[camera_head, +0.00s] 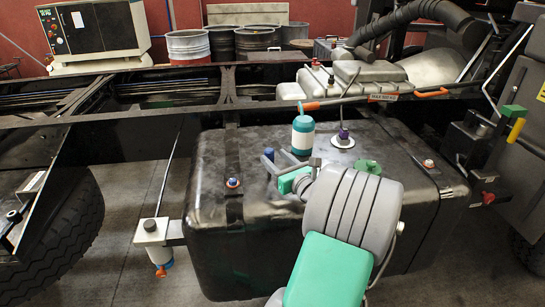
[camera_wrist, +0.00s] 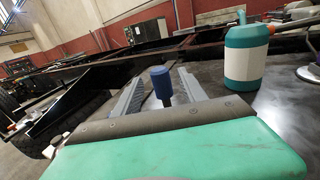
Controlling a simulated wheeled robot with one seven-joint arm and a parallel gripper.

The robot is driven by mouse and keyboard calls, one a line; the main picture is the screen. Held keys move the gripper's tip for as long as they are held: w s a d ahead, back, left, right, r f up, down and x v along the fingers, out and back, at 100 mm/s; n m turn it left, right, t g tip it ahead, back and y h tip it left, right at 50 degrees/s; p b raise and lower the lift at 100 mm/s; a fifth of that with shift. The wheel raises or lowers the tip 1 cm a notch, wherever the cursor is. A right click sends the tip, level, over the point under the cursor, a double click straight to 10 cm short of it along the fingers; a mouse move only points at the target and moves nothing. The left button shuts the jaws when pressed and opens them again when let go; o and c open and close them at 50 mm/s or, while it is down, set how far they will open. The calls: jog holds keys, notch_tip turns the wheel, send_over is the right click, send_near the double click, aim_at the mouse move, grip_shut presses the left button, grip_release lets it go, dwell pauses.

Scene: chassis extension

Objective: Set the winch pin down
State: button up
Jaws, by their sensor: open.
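A blue-topped peg, which looks like the winch pin (camera_wrist: 161,84), stands upright between the two jaws of my gripper (camera_wrist: 160,95) in the wrist view. My gripper is open, with a gap on each side of the peg. In the head view, the blue top of the pin (camera_head: 269,154) shows beside my gripper (camera_head: 281,163), over the top of the black tank (camera_head: 210,160). The pin's lower part is hidden behind my gripper, so I cannot tell exactly what it rests on.
A white and teal bottle (camera_head: 302,137) stands close behind my gripper. A frame rail (camera_head: 250,105) runs behind. The tank's left top is mostly clear.

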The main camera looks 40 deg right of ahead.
jog(key=v, duration=0.9)
jog(key=shift+s+a, duration=0.1)
jog(key=shift+s, duration=0.25)
dwell(1.8)
